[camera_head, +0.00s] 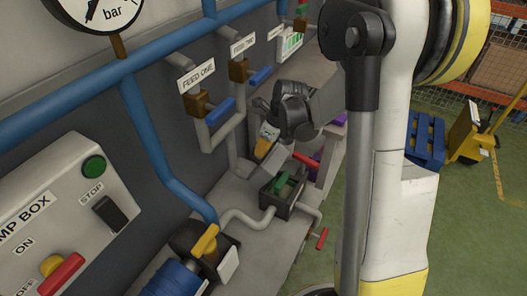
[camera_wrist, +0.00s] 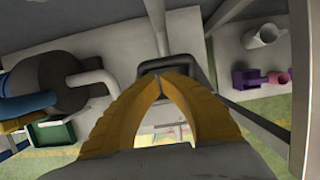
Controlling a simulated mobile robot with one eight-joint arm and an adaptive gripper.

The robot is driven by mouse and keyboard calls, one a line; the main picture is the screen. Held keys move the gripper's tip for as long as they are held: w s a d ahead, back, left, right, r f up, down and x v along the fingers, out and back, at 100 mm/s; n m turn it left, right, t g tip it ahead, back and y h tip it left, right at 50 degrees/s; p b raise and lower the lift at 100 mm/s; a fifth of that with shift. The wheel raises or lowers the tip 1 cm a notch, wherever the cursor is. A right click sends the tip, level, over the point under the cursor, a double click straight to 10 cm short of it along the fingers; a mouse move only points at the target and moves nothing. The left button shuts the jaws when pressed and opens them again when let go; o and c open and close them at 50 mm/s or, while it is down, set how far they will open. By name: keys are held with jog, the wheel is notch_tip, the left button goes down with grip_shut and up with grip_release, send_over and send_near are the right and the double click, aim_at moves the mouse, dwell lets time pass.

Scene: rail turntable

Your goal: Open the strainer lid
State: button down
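In the head view, a dark open-topped box with a green piece on it (camera_head: 285,186) sits in the pipe line on the bench; I take it to be the strainer, but no label shows. My gripper (camera_head: 263,148) is above and behind it, beside the wall, apart from it. In the wrist view, the yellow fingers of my gripper (camera_wrist: 159,82) curve inward and their tips meet. A dark rounded frame (camera_wrist: 177,63) lies just beyond the tips; I cannot tell whether they touch it. Nothing shows held between the fingers.
Red handles (camera_head: 307,160) stand near the box. A blue pipe (camera_head: 150,135) and the feed valves (camera_head: 220,108) line the wall. A pump (camera_head: 180,278) is in front. Purple parts (camera_wrist: 262,80) and a pale cup (camera_wrist: 265,35) show at right in the wrist view.

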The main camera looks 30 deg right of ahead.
jog(key=shift+a, duration=0.1)
jog(key=w, duration=0.1)
jog(key=w+a+g+h, duration=0.1)
jog(key=w+a+f+g, duration=0.1)
jog(key=w, duration=0.1)
jog(key=shift+a+h, duration=0.25)
jog(key=shift+h, duration=0.05)
